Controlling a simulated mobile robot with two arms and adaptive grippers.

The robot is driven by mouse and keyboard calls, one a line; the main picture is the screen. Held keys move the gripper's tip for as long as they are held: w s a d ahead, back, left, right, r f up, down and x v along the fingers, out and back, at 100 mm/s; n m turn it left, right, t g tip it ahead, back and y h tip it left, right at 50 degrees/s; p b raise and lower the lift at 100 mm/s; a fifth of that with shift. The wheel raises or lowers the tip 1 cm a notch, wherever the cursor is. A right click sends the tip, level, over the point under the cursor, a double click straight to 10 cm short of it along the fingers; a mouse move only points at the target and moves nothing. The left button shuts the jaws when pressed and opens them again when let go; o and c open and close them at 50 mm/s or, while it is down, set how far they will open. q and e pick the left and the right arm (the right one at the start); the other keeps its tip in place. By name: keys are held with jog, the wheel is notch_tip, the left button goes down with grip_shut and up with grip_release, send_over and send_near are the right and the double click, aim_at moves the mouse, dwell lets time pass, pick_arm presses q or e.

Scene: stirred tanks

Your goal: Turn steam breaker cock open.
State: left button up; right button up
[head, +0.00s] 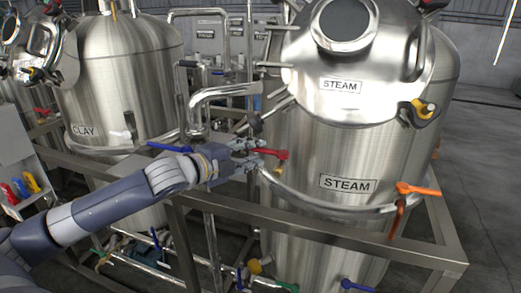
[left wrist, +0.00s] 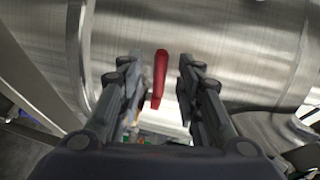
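The steam tank is a large steel vessel (head: 300,140) with two STEAM labels, on the right in the head view. A red lever handle (head: 272,153) sticks out at its left side; it also shows in the left wrist view (left wrist: 160,75). No label marks it as the breaker cock. My left gripper (head: 252,155) is open, its fingers (left wrist: 158,68) on either side of the red lever, with gaps visible on both sides. The lever's valve body is mostly hidden. An orange lever (head: 418,189) sits on the tank's right side. My right gripper is not in view.
A steel frame rail (head: 330,232) runs below and in front of the tank. A bent steel pipe (head: 215,95) stands close behind my left gripper. A blue lever (head: 168,147) lies above my left forearm. The CLAY tank (head: 125,75) stands at left.

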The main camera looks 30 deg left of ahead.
aim_at(258, 151)
pick_arm(q)
jog(key=shift+p+x, duration=0.4)
jog(key=shift+x, duration=0.75)
jog(key=shift+w+d+f, duration=0.1)
jog(key=shift+w, duration=0.55)
grip_shut()
